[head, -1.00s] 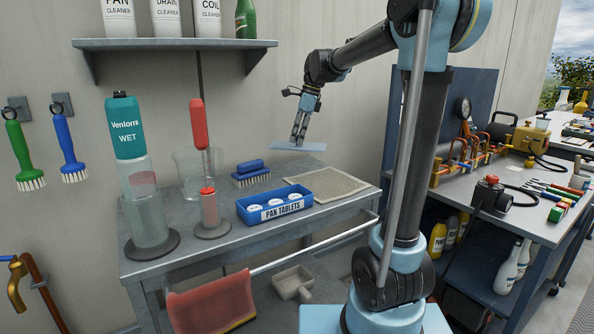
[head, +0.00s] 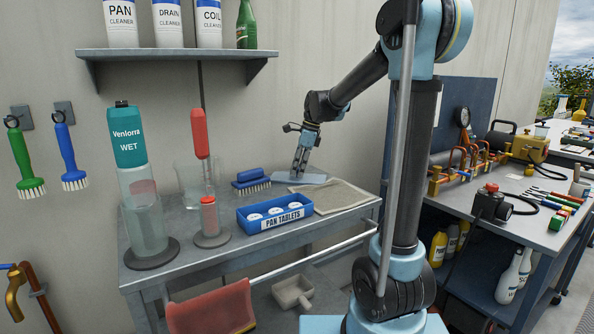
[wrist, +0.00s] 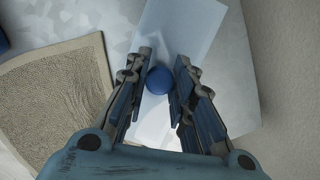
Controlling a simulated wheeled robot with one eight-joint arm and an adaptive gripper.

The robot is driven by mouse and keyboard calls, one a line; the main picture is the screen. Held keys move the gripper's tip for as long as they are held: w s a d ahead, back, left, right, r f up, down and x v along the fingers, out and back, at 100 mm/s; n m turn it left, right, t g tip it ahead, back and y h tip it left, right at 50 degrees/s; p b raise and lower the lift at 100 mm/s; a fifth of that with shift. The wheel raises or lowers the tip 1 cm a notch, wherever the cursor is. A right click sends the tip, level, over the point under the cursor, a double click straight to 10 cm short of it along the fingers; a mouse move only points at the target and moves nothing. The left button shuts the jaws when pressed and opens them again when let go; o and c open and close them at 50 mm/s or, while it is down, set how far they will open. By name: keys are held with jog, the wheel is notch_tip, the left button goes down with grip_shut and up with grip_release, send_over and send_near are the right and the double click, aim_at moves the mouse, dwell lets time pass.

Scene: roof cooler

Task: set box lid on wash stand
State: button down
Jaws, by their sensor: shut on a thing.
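The box lid (head: 314,179) is a thin, pale blue flat plate; in the wrist view it (wrist: 185,38) has a round blue knob (wrist: 159,80). My gripper (head: 298,172) points down at the lid, its fingers (wrist: 160,85) shut on the knob. The lid is at the back right of the grey wash stand (head: 190,255), at or just above its top; I cannot tell whether it touches. The fingers hide part of the lid.
A beige mat (head: 345,196) lies just in front of the lid. The blue pan tablets tray (head: 262,226), a blue brush (head: 251,185) and clear cylinders (head: 146,225) stand to the left. A wall is close behind, with a shelf (head: 180,43) above.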

aim_at(307, 177)
jog(key=c, duration=1.4)
grip_release()
jog(key=shift+o, duration=0.2)
jog(key=v, duration=1.2)
